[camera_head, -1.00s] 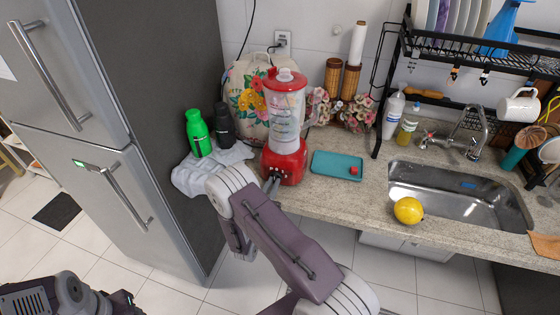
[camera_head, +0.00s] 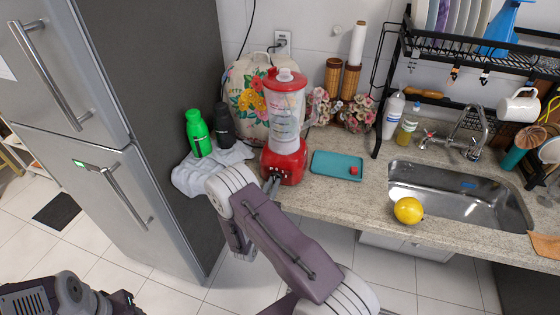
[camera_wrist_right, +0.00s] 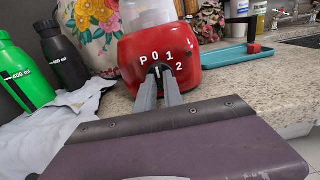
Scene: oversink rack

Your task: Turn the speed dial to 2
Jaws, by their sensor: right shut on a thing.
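The red blender (camera_head: 285,160) stands upright on the counter, its clear jar (camera_head: 287,118) on the base and a red lid on top. In the right wrist view, the red base (camera_wrist_right: 205,62) carries the white marks P, 0, 1 and 2 in an arc around the speed dial (camera_wrist_right: 160,70). My right gripper (camera_head: 271,184) is at the front of the base. Its two grey fingers, also in the wrist view (camera_wrist_right: 160,76), are shut on the dial. They hide most of it, so I cannot tell which mark it points to. My left arm shows at the bottom left; its fingers are unclear.
A green bottle (camera_head: 198,134) and a black bottle (camera_head: 223,124) stand left of the blender by a grey cloth (camera_head: 205,176). A teal tray (camera_head: 330,166) with a small red block lies to the right. Further right are a yellow ball (camera_head: 408,210) and the sink (camera_head: 470,198).

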